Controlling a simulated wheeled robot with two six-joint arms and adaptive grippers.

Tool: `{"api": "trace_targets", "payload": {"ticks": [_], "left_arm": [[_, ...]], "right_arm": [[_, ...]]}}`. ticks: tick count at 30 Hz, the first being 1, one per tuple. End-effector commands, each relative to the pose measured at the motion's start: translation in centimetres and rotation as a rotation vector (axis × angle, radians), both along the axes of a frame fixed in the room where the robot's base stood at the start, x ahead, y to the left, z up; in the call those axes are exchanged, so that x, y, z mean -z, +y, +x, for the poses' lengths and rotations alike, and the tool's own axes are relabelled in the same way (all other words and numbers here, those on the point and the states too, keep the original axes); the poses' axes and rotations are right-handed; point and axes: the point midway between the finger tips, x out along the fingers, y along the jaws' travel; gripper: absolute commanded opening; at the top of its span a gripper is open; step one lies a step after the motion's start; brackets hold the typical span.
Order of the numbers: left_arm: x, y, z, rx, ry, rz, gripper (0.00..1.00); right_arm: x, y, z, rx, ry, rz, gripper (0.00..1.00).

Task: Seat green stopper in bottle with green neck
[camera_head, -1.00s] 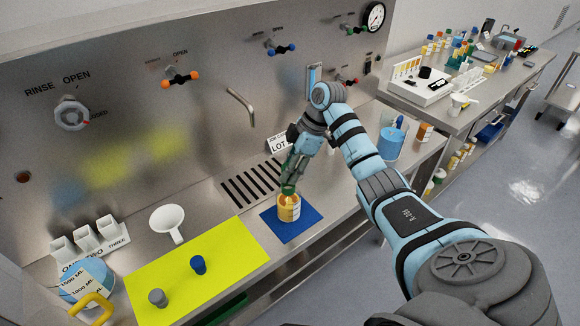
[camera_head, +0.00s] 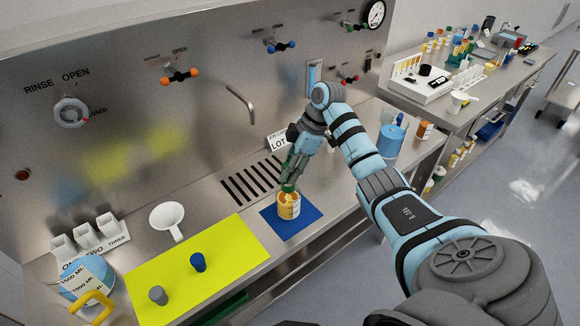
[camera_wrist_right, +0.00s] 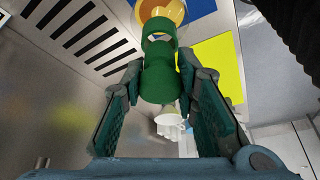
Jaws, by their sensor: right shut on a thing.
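The green stopper (camera_wrist_right: 160,78) is between the fingertips of my right gripper (camera_wrist_right: 163,70) in the wrist view. In the head view my right gripper (camera_head: 289,178) points down over the bottle, with green at its tips. The amber bottle (camera_head: 289,208) with a pale label stands upright on the blue mat. In the wrist view a green ring (camera_wrist_right: 160,27), seemingly the bottle's neck, lies just beyond the stopper, in front of the amber body (camera_wrist_right: 172,9). I cannot tell whether the stopper touches the neck. My left gripper is not in view.
The blue mat (camera_head: 306,215) lies by the slotted drain (camera_head: 250,183). On the yellow mat (camera_head: 215,240) stand a blue stopper (camera_head: 198,262) and a grey stopper (camera_head: 158,295). A white funnel (camera_head: 167,216) is behind it. A blue beaker (camera_head: 391,142) stands right of my arm.

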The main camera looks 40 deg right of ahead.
Motion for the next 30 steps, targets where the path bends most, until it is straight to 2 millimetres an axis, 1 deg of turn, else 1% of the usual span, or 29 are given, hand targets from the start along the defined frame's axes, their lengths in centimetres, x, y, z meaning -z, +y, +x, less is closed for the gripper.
{"api": "trace_targets", "payload": {"ticks": [25,26,27,30], "left_arm": [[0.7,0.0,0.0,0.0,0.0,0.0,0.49],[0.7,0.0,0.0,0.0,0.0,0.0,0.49],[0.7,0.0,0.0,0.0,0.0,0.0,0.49],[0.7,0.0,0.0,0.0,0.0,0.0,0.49]], "right_arm": [[2.2,0.0,0.0,0.0,0.0,0.0,0.04],[2.2,0.0,0.0,-0.001,-0.001,-0.001,0.3],[2.1,0.0,0.0,-0.001,-0.001,-0.001,0.37],[2.1,0.0,0.0,0.0,0.0,0.0,0.51]]}}
